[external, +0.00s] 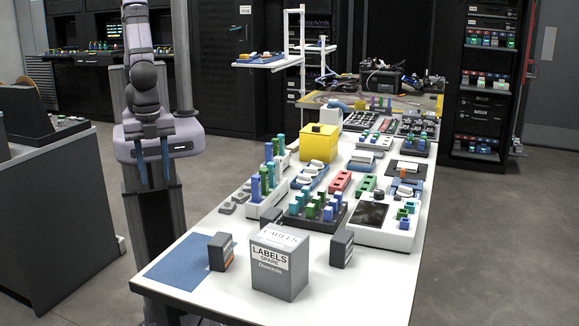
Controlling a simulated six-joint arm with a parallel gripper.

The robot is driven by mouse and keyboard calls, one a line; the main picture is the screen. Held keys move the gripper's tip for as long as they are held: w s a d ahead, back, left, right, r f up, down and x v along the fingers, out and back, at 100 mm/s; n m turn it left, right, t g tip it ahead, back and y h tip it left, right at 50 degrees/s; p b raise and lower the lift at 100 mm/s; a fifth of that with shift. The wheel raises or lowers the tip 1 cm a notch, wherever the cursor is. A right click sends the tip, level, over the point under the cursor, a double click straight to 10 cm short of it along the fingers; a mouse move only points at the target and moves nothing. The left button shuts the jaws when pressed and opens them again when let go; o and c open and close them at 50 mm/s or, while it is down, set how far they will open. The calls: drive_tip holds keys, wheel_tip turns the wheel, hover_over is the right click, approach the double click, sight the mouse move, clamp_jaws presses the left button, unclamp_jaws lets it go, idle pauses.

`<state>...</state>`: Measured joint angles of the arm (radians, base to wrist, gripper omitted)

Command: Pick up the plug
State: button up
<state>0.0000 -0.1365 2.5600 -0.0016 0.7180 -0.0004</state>
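Several small coloured plug-like pieces stand on the table: blue and green ones in a white rack (269,205), and blue, green and white ones in a dark tray (316,222). I cannot tell which one is the plug. My gripper is apart from all of them, to their left.
A grey labels box (279,275) stands at the table's front, between two small dark blocks (221,252) (342,248). A blue mat (180,262) lies clear at the front left. A yellow box (319,146) stands farther back. A white stand (301,38) rises behind.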

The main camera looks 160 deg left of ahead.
drive_tip(key=w+a+r+n, duration=0.2)
drive_tip(key=w+a, duration=0.5)
drive_tip(key=w, duration=0.1)
drive_tip(key=n, duration=0.7)
hover_over(316, 197)
drive_tip(key=f, duration=0.4)
drive_tip(key=shift+w+d+b, duration=0.3)
drive_tip(key=shift+d+b, duration=0.05)
drive_tip(key=shift+b, duration=0.05)
drive_tip(key=shift+s+a, duration=0.15)
drive_tip(key=shift+a, duration=0.25)
drive_tip(key=shift+f+p, duration=1.65)
drive_tip(key=shift+f, duration=2.05)
clamp_jaws()
